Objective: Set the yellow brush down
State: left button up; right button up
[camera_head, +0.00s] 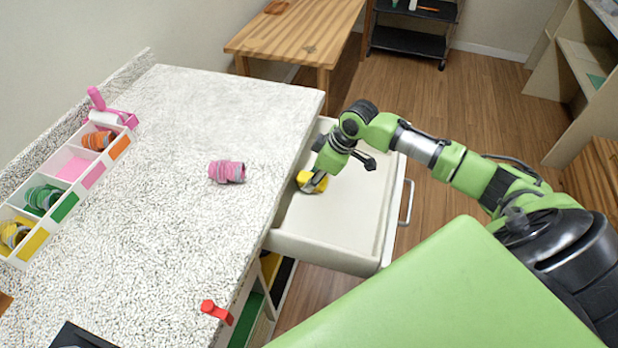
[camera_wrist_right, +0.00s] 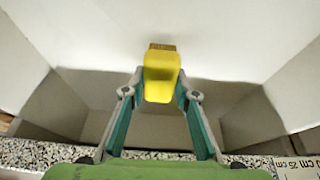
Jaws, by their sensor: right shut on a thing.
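The yellow brush (camera_head: 307,186) is at the inside left of the open white drawer (camera_head: 336,261) in the head view. In the right wrist view the brush (camera_wrist_right: 160,82) is between my fingertips, with its brown bristle end pointing away from me. My right gripper (camera_head: 318,178) reaches down into the drawer and is shut on the brush. It also shows in the right wrist view (camera_wrist_right: 158,93). I cannot tell whether the brush touches the drawer floor. My left gripper is not in view.
The speckled counter (camera_head: 150,200) lies left of the drawer, with a pink roll (camera_head: 227,171) on it. A white divided tray (camera_head: 75,168) with coloured rolls stands at the left. A red object (camera_head: 216,311) is at the counter's front edge. The drawer's right part is clear.

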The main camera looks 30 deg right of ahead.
jog(key=shift+w+a+f, duration=0.45)
jog(key=shift+w+f, duration=0.05)
jog(key=shift+f, duration=0.05)
jog(key=shift+d, duration=0.1)
jog(key=shift+s, duration=0.1)
jog(key=shift+f, duration=0.15)
jog(key=shift+f, duration=0.1)
jog(key=o, duration=1.1)
jog(key=shift+c, duration=0.2)
jog(key=v, duration=1.2)
jog(key=shift+r, duration=0.2)
